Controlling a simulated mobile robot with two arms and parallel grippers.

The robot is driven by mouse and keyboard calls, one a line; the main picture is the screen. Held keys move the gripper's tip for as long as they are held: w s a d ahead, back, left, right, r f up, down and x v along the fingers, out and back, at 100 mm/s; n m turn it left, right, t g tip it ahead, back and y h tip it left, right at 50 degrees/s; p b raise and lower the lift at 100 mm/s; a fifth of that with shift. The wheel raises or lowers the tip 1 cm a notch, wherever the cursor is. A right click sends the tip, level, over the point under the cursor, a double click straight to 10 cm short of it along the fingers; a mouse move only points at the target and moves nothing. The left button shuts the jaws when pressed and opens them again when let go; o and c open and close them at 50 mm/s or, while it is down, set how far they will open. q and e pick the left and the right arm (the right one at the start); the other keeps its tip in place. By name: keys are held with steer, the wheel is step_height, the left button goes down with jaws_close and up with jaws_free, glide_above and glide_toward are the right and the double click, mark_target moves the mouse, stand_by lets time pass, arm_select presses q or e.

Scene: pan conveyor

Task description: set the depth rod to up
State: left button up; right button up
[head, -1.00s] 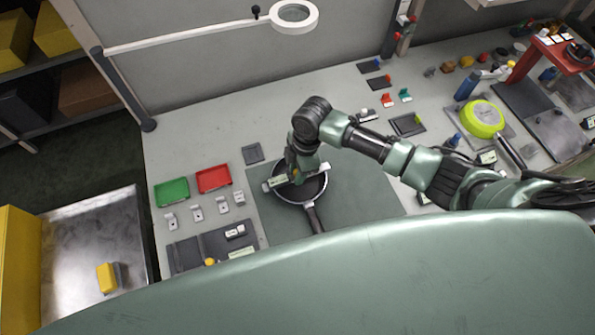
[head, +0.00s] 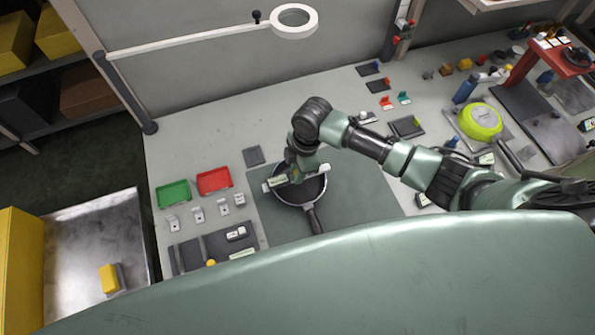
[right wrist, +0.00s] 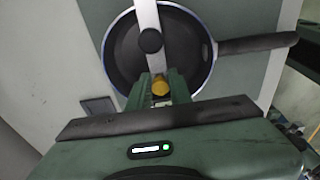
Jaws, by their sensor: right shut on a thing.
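A dark frying pan (head: 287,193) lies on the grey-green mat, its handle pointing down and right. A pale bar (head: 316,172) spans the pan's rim; in the right wrist view the bar (right wrist: 146,14) carries a round black knob (right wrist: 150,41). My right gripper (right wrist: 160,90) is shut on a yellow knob (right wrist: 160,86) at the near end of the bar, above the pan. I cannot tell whether this knob belongs to the depth rod, or how high the rod stands. In the head view my right gripper (head: 298,176) partly hides the bar. My left gripper is not in view.
Green (head: 173,195) and red (head: 214,181) trays and several small pale blocks stand left of the mat (head: 355,195). A dark tray (head: 187,256) lies below them.

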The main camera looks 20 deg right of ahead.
steer(key=shift+r+p, duration=0.35)
steer(key=shift+r, duration=0.15)
steer(key=shift+r, duration=0.2)
steer(key=shift+r, duration=0.7)
